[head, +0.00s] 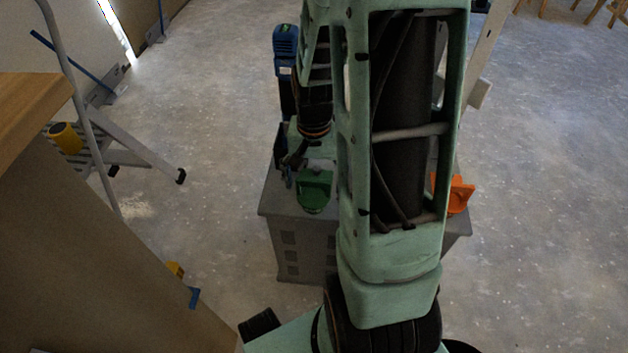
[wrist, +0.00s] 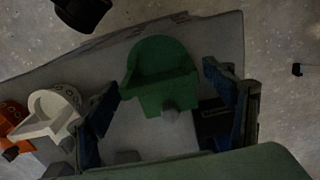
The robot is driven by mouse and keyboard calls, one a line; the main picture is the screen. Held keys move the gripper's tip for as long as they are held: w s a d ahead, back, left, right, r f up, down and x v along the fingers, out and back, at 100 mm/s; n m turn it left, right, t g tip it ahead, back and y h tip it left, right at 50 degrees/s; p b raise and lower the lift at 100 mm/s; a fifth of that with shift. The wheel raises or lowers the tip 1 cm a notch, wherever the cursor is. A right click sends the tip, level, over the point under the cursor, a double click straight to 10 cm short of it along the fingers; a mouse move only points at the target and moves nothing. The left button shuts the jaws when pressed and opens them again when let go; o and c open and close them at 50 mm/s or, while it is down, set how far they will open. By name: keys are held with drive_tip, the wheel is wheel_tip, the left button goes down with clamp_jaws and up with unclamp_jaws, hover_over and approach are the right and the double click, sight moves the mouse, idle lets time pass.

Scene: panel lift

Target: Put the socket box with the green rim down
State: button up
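A green open piece (head: 313,190) with a rounded, raised wall sits near the front edge of a grey cabinet top (head: 268,208). It is the only green-rimmed thing I see there, and I cannot make out a separate box body. In the wrist view the green piece (wrist: 160,70) shows just ahead of my gripper (wrist: 163,82). The two dark blue fingers stand wide apart, one on each side of its line, with bare grey surface between them. I see no object clamped. In the head view my arm hides much of the gripper.
An orange piece (head: 457,194) sits at the cabinet's right; a white one (wrist: 48,117) lies beside it in the wrist view. A blue tool (head: 286,45) stands behind. A stepladder (head: 125,157) and wooden counter (head: 30,100) are at left.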

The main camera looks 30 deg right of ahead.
sight(314, 191)
wheel_tip(314, 191, up, 12)
drive_tip(key=p, duration=0.4)
drive_tip(key=shift+r, duration=0.15)
idle(0.5)
